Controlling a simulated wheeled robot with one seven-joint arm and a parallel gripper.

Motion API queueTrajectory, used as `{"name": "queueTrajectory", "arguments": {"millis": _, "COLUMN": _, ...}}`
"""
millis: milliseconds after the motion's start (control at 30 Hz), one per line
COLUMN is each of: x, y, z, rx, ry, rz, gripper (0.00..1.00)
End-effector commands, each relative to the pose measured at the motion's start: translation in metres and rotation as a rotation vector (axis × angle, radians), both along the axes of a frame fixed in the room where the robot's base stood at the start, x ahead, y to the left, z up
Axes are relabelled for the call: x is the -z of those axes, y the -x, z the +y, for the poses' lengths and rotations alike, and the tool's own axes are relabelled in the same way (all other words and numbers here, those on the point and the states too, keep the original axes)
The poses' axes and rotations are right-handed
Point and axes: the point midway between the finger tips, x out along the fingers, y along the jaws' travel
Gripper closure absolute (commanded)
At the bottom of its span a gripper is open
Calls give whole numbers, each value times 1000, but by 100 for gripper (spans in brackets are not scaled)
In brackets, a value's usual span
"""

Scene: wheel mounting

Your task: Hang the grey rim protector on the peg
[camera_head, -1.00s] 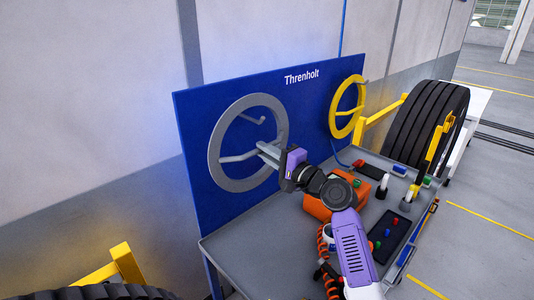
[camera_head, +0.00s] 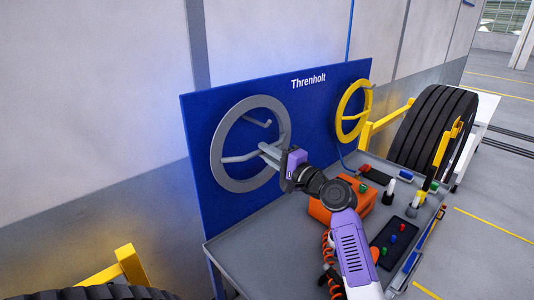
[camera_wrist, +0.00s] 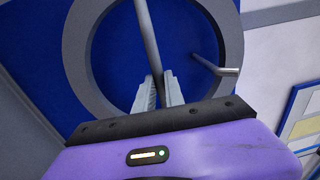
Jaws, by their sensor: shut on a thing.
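The grey rim protector (camera_head: 216,150) is a flat ring with a bar across its opening. It stands upright in front of the left part of the blue board; whether it touches the board, I cannot tell. My gripper (camera_head: 264,151) is shut on the bar, which runs between the fingers (camera_wrist: 159,85) in the wrist view. A grey peg (camera_head: 258,122) shows inside the ring's opening, below the upper rim, with a visible gap between them. In the wrist view the peg (camera_wrist: 212,67) shows at the right, its tip overlapping the rim (camera_wrist: 75,50).
The blue board (camera_head: 309,112) stands behind a grey workbench (camera_head: 240,235). A yellow ring (camera_head: 342,125) hangs at its right. An orange box (camera_head: 326,216) and several small items lie on the bench. Tyres stand at right (camera_head: 428,130) and lower left (camera_head: 100,293).

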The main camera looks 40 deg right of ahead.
Motion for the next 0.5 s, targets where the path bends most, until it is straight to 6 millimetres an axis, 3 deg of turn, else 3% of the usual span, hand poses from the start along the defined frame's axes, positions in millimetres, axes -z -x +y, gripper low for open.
{"name": "queueTrajectory", "arguments": {"millis": 67, "x": -1, "y": 0, "z": 0, "rx": 0, "ry": 0, "rz": -2, "gripper": 100}}
{"name": "queueTrajectory", "arguments": {"millis": 100, "x": -1, "y": 0, "z": 0, "rx": 0, "ry": 0, "rz": -2, "gripper": 82}}
{"name": "queueTrajectory", "arguments": {"millis": 200, "x": -1, "y": 0, "z": 0, "rx": 0, "ry": 0, "rz": -1, "gripper": 63}}
{"name": "queueTrajectory", "arguments": {"millis": 500, "x": 0, "y": 0, "z": 0, "rx": 0, "ry": 0, "rz": 0, "gripper": 61}}
